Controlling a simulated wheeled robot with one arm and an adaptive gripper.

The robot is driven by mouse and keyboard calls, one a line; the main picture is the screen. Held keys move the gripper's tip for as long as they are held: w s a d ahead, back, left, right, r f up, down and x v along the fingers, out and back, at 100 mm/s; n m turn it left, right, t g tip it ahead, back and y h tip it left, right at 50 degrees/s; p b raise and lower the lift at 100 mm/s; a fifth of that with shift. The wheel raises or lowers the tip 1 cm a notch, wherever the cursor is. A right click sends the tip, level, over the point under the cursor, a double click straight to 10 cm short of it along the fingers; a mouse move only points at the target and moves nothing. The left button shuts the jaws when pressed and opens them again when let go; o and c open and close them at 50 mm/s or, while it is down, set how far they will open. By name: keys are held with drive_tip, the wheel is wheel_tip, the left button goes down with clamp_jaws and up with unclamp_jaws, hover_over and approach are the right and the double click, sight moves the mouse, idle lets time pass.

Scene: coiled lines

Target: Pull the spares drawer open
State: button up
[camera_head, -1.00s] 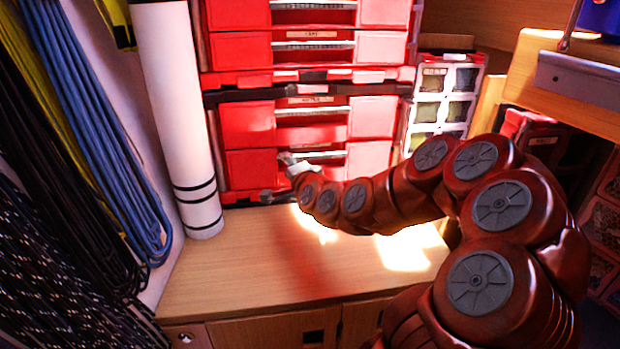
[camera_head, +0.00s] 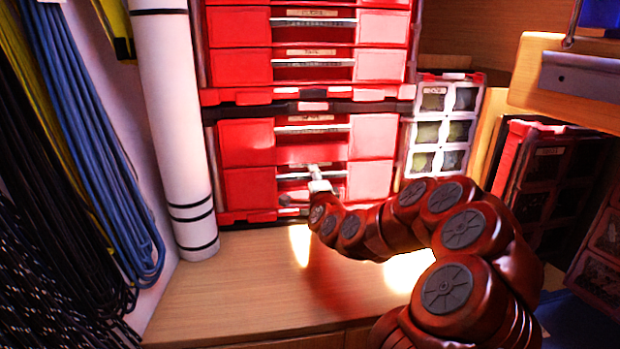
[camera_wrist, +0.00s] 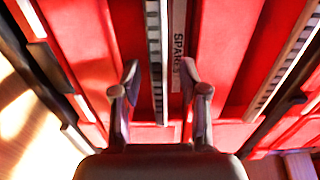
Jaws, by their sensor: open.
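The spares drawer (camera_head: 250,190) is the bottom red drawer of the cabinet and looks flush with the drawer above. Its label reading SPARES (camera_wrist: 179,50) and a pale ridged handle bar (camera_wrist: 155,60) show in the wrist view, turned on their side. My gripper (camera_head: 318,180) is in front of this drawer's middle. In the wrist view my gripper (camera_wrist: 158,85) is open, with one finger on each side of the handle bar and label. I cannot tell whether the fingers touch the handle. In the head view my gripper partly hides the handle.
A wooden bench top (camera_head: 230,290) lies clear below the drawers. A white tube (camera_head: 170,110) stands left of the cabinet, beside hanging blue rope (camera_head: 85,130). A small-parts case (camera_head: 440,125) stands to the right. A wooden shelf (camera_head: 560,105) juts out at right.

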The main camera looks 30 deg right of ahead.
drive_tip(key=shift+x, duration=1.1)
clamp_jaws()
